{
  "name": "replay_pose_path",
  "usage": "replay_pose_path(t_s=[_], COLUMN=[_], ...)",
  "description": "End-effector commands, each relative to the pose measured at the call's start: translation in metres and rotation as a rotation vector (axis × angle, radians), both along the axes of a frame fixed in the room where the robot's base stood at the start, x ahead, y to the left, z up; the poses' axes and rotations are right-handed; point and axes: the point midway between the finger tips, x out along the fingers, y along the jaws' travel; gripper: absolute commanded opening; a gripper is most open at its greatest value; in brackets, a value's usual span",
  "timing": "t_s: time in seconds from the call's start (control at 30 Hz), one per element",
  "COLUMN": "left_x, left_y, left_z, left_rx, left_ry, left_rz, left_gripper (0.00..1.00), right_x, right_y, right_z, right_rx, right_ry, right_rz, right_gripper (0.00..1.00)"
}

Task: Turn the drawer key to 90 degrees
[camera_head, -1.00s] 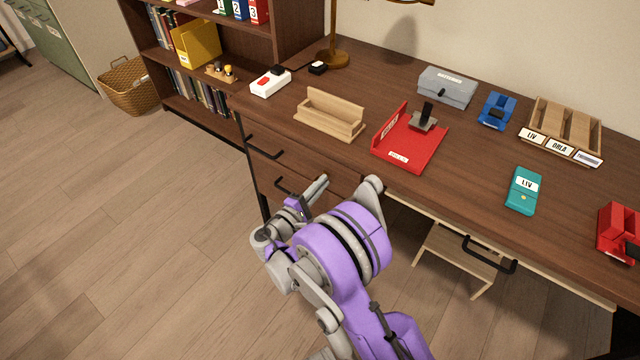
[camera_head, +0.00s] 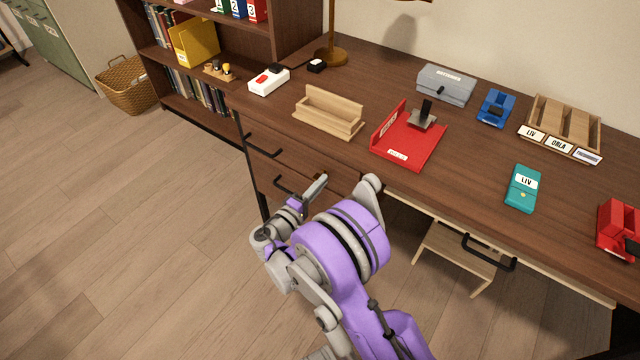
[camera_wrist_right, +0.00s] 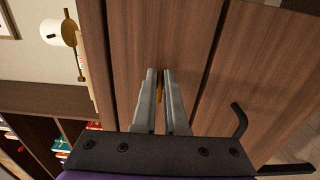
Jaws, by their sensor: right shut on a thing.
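My right gripper (camera_head: 318,186) is at the front of the desk's drawers, by the upper-left drawer stack. In the right wrist view its two grey fingers (camera_wrist_right: 160,76) point at a brown wooden drawer front (camera_wrist_right: 150,35). They are shut on a small brass-coloured drawer key (camera_wrist_right: 160,88), which shows as a thin strip between them. Most of the key and its lock are hidden by the fingers, so I cannot read the key's angle. In the head view the key cannot be made out. My left gripper is not in view.
Black drawer handles (camera_head: 262,148) stick out left of my right gripper; one shows in the wrist view (camera_wrist_right: 240,120). On the desk stand a wooden holder (camera_head: 329,115), a red tray (camera_head: 425,155) and a teal case (camera_head: 523,190).

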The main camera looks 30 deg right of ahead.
Motion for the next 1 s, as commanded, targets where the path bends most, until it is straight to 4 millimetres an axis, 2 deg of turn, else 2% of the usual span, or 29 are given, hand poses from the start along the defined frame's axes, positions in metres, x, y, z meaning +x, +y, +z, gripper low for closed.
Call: replay_pose_path(t_s=[0.13, 0.17, 0.3, 0.67, 0.77, 1.0], left_x=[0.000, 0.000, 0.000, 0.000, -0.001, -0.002], left_y=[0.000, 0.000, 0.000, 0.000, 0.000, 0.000], left_z=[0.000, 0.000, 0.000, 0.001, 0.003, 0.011], left_rx=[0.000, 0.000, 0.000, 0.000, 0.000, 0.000], left_ry=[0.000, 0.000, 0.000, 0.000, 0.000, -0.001], left_rz=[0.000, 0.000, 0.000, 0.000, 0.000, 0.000], left_gripper=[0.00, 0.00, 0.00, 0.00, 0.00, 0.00], right_x=[0.001, 0.001, 0.001, -0.001, -0.005, -0.024], right_y=[0.001, 0.001, 0.001, 0.005, 0.017, 0.062], right_z=[0.000, 0.000, 0.000, 0.000, 0.001, 0.001], right_rx=[0.000, 0.000, 0.000, -0.001, 0.001, 0.001], right_ry=[0.001, 0.001, 0.001, 0.002, 0.001, 0.001], right_rz=[0.003, 0.003, 0.002, 0.002, 0.004, 0.006], right_gripper=[0.00, 0.15, 0.40, 0.40, 0.40, 0.40])
